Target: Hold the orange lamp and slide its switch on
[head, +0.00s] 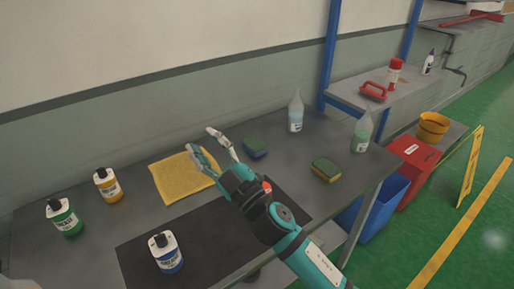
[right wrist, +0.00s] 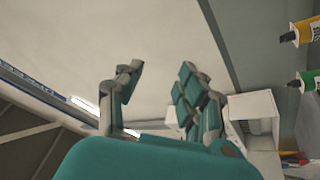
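An orange container with a white top and a label (head: 107,184) stands upright on the grey table. It is the only orange item of its kind; I cannot make out a switch on it. An orange item also shows at the right edge of the right wrist view (right wrist: 305,31). My right gripper (head: 203,141) is above the table, over the yellow cloth's upper right corner, to the right of the orange container and apart from it. Its fingers are spread and empty, as the right wrist view (right wrist: 159,70) also shows. My left gripper is out of view.
A green container (head: 64,217) and a blue one (head: 165,252) stand nearby, the blue one on a dark mat (head: 205,245). A yellow cloth (head: 180,178), two sponges (head: 325,170) and two spray bottles (head: 295,112) are on the table. Bins (head: 378,205) stand right of it.

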